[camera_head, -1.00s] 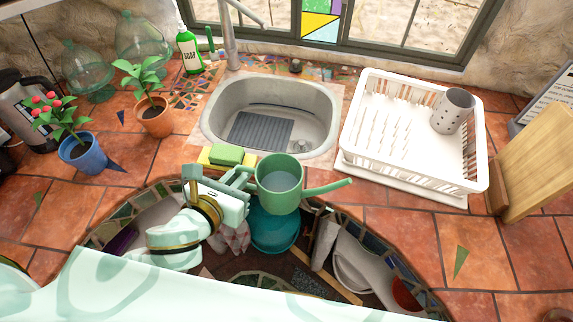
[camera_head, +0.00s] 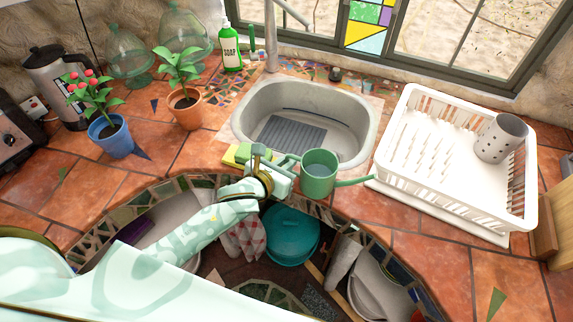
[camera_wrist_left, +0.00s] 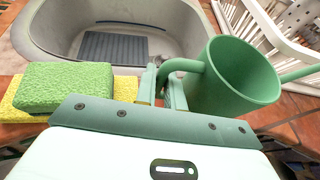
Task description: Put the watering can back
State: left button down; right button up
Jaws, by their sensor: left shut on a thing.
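The green watering can (camera_head: 318,180) is at the front edge of the sink in the head view, with its spout to the right. It looks upright, and its open top shows a bluish inside. My left gripper (camera_head: 272,170) is shut on the can's handle, on the can's left side. In the left wrist view the can (camera_wrist_left: 232,80) fills the right, and the fingers of my left gripper (camera_wrist_left: 168,88) close around its handle. I cannot tell how far the can is above the counter. My right gripper is out of view.
The sink (camera_head: 245,112) lies just behind. A green sponge (camera_wrist_left: 65,86) on a yellow one is left of the gripper. A white dish rack (camera_head: 455,215) with a grey cutlery cup (camera_head: 500,140) stands right. Two potted plants (camera_head: 115,137) (camera_head: 186,108) stand left. A teal pot (camera_head: 290,236) sits below the counter.

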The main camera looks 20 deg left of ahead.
pick_arm(q)
jog(key=shift+f, duration=0.15)
jog(key=c, duration=1.5)
grip_release()
jog(key=shift+s+r, duration=0.25)
jog(key=shift+s, duration=0.05)
jog(key=p+v, duration=0.2)
jog(key=v, duration=0.8)
jog(key=s+a+f+n+g+y, duration=0.1)
jog(key=s+a+f+n+g, duration=0.15)
jog(key=f+n, duration=0.45)
jog(key=s+a+f+n+g+y, duration=0.15)
jog(key=s+f+n, duration=0.25)
jog(key=f, duration=0.6)
jog(key=s+a+f+n+g, duration=0.2)
jog(key=s+a+f+n, duration=0.15)
jog(key=f+n, duration=0.35)
jog(key=s+f+n+g, duration=0.3)
jog(key=s+f+n, duration=0.4)
jog(key=s, duration=0.5)
jog(key=s+f+n+g, duration=0.3)
jog(key=s+f+n, duration=0.5)
jog(key=s, duration=0.5)
jog(key=shift+d+n, duration=0.35)
jog(key=shift+n, duration=0.55)
